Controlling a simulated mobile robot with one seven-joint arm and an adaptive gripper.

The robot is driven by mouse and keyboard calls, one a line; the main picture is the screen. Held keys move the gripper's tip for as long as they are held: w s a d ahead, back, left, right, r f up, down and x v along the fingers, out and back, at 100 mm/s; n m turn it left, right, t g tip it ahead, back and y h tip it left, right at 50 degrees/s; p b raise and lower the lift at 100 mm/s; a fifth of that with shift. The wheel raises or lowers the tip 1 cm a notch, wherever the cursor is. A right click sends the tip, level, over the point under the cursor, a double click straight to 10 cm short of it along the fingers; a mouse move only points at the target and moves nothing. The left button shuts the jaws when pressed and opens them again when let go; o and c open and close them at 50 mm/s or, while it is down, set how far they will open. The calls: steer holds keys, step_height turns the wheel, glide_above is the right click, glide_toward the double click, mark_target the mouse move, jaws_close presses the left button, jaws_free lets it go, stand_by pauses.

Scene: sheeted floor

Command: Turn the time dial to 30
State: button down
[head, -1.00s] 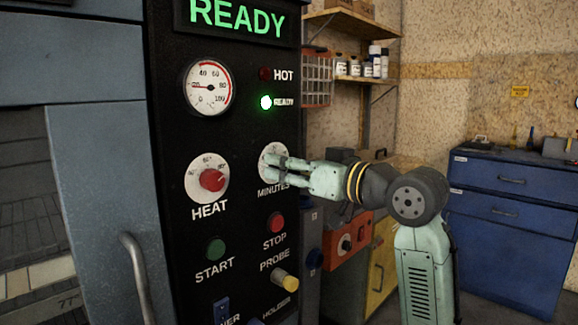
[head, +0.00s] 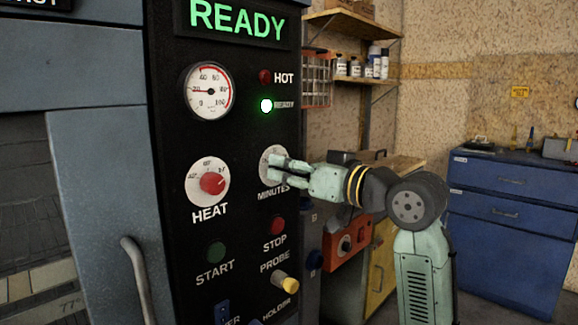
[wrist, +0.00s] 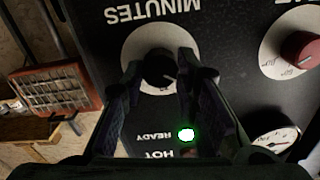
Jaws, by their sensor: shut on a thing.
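The time dial, labelled MINUTES, is a black knob on a round white face (head: 268,151) on the black panel. In the head view my gripper (head: 272,170) covers most of it. In the wrist view, which shows the panel upside down, the knob (wrist: 157,72) lies between the two dark fingers of my gripper (wrist: 158,66), which is shut on it. A short white mark on the knob points to the lower right of that picture. The numbers around the face are too faint or covered to read.
The red HEAT knob (head: 213,183) is left of the dial. The STOP button (head: 278,225) and yellow-tipped PROBE plug (head: 289,285) sit below. The green READY lamp (head: 266,106) is lit. A gauge (head: 208,91) is upper left; an orange box (head: 347,243) stands behind the arm.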

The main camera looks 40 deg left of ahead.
steer(key=m+p, duration=0.9)
steer(key=m, duration=0.1)
steer(key=shift+m+p, duration=0.35)
steer(key=shift+m, duration=0.05)
stand_by(0.4)
steer(key=c, duration=1.2)
jaws_free()
steer(key=shift+c, duration=0.2)
steer(key=d, duration=1.2)
steer(key=shift+s, duration=0.45)
